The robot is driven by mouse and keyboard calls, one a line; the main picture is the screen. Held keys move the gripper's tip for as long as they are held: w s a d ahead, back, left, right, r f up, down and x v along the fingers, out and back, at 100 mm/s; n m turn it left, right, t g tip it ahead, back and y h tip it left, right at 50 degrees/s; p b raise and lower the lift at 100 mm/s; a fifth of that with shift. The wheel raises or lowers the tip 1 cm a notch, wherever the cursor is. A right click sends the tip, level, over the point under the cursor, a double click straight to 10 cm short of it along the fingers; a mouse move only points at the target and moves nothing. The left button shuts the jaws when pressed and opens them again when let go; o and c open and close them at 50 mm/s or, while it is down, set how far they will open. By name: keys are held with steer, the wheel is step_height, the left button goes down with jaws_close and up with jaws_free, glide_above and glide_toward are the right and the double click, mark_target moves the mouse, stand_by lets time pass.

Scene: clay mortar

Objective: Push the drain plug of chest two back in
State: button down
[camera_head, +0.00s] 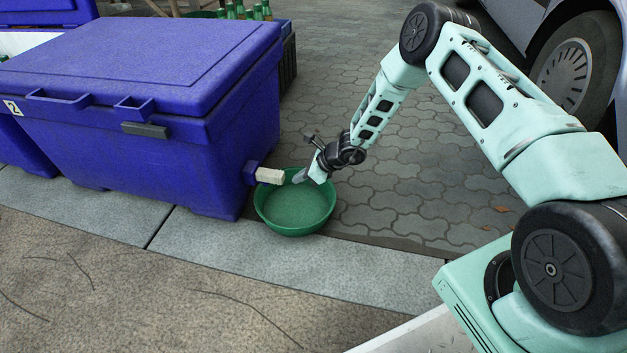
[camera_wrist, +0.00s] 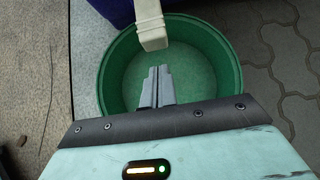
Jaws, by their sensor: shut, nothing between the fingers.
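Chest two is the blue cool box (camera_head: 135,75) with a "2" label (camera_head: 12,108) at its left front. Its drain plug (camera_head: 270,176) is a cream block sticking out of a blue spout (camera_head: 250,172) low on the chest's right end. The plug also shows at the top of the wrist view (camera_wrist: 151,25). My gripper (camera_head: 301,176) is shut and empty, just right of the plug's outer end. In the wrist view the closed fingertips (camera_wrist: 156,72) are a little below the plug's end, with a small visible gap. Whether they are level with the plug is unclear.
A green basin (camera_head: 295,210) stands on the ground under the plug and my gripper; it looks empty. A crate of green bottles (camera_head: 245,12) stands behind the chest. A vehicle wheel (camera_head: 575,75) is at the upper right. Paving (camera_head: 420,190) right of the basin is clear.

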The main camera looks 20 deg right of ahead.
mark_target(279, 174)
steer(key=shift+w+a+b, duration=0.45)
steer(key=shift+w+a, duration=0.3)
steer(key=shift+a, duration=0.25)
steer(key=shift+a, duration=0.1)
steer(key=shift+w+a+r, duration=0.15)
steer(key=shift+w+a, duration=0.9)
steer(key=shift+a, duration=0.4)
steer(key=shift+p, duration=0.3)
